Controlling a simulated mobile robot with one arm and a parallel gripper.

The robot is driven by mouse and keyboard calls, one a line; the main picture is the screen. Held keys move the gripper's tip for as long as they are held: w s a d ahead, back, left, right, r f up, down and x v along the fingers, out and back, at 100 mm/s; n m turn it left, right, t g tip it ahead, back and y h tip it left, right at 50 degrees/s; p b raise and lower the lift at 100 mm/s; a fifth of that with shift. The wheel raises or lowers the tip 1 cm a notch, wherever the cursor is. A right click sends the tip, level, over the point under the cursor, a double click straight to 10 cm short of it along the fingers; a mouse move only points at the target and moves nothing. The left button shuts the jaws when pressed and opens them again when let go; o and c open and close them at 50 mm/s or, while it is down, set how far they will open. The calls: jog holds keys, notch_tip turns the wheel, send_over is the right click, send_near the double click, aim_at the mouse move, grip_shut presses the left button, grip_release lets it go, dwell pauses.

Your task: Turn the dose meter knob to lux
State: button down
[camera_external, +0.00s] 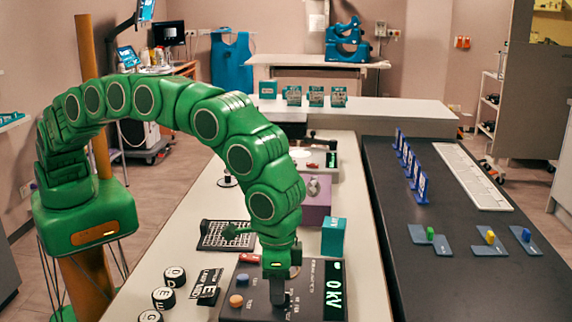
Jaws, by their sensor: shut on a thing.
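My gripper (279,298) points straight down onto a dark meter box (258,311) at the front of the pale bench. It is shut on the box's knob, which the fingers almost wholly hide. I cannot read the knob's setting or the small lettering around it. The box's green-lit display (334,291) reads "0 kV".
A teal box (333,237) and a purple box (316,208) with a knob stand behind the meter box. Black lettered discs (163,297) and a black grid (226,235) lie to the left. A dark table (460,275) on the right has free room at its front.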

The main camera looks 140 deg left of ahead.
jog(key=m, duration=0.4)
jog(key=shift+s+a+m, duration=0.1)
jog(key=shift+a+m, duration=0.05)
jog(key=shift+m, duration=0.15)
dwell(0.5)
jog(key=c, duration=1.1)
grip_release()
jog(key=shift+r, duration=0.1)
notch_tip(320, 180, up, 7)
jog(key=shift+f, duration=0.2)
jog(key=shift+r, duration=0.5)
